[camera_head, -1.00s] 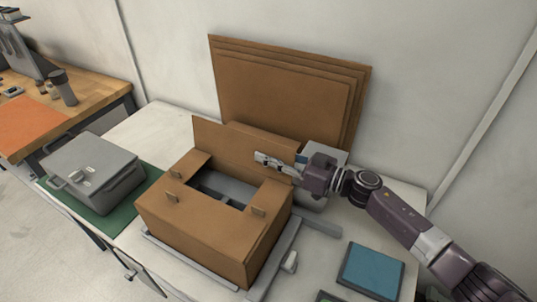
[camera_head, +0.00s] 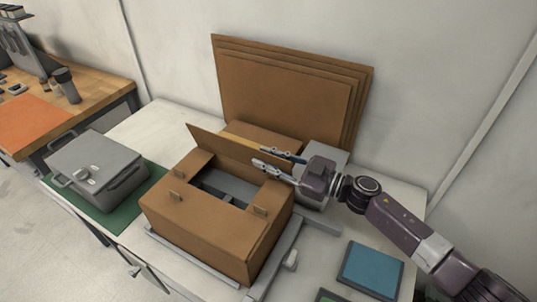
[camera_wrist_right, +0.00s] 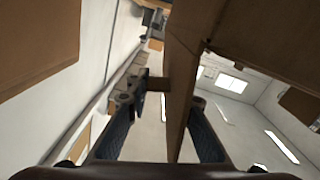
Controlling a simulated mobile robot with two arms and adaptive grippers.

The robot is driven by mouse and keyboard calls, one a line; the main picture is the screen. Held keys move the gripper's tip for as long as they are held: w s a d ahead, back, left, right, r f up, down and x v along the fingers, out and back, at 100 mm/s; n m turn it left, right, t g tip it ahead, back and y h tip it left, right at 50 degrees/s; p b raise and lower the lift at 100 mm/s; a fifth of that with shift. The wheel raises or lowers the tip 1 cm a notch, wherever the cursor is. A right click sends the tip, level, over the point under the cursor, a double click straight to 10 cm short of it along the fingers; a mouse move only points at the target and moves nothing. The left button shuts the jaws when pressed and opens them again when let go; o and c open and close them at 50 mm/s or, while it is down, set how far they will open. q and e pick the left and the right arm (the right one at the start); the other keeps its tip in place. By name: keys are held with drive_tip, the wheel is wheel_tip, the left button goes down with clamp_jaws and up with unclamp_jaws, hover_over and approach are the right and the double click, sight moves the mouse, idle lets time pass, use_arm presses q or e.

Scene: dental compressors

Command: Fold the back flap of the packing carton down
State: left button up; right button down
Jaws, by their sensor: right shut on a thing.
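The brown packing carton (camera_head: 195,225) stands on the white table with its front and side flaps lying folded in. Through the gap I see grey content (camera_head: 228,184) inside. My right gripper (camera_head: 259,157) reaches in from the right and is shut on the back flap near its right end, one finger on each side. In the right wrist view the flap (camera_wrist_right: 180,85) runs between the two fingers, with a small tab beside it. My left gripper is not in view.
Flat cardboard sheets (camera_head: 285,90) lean on the wall behind the carton. A grey case (camera_head: 98,165) sits on a green mat at left. A blue-topped tray (camera_head: 372,268) lies at front right. A grey box (camera_head: 325,158) stands behind my right gripper.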

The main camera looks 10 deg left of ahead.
drive_tip(key=shift+s+a+n, duration=0.2)
drive_tip(key=shift+s+n, duration=0.3)
drive_tip(key=shift+n, duration=0.7)
drive_tip(key=c, duration=1.8)
unclamp_jaws()
drive_tip(key=shift+o, duration=0.2)
drive_tip(key=shift+d+f, duration=0.1)
drive_tip(key=v, duration=1.1)
drive_tip(key=shift+s+d, duration=0.2)
drive_tip(key=shift+d, duration=0.15)
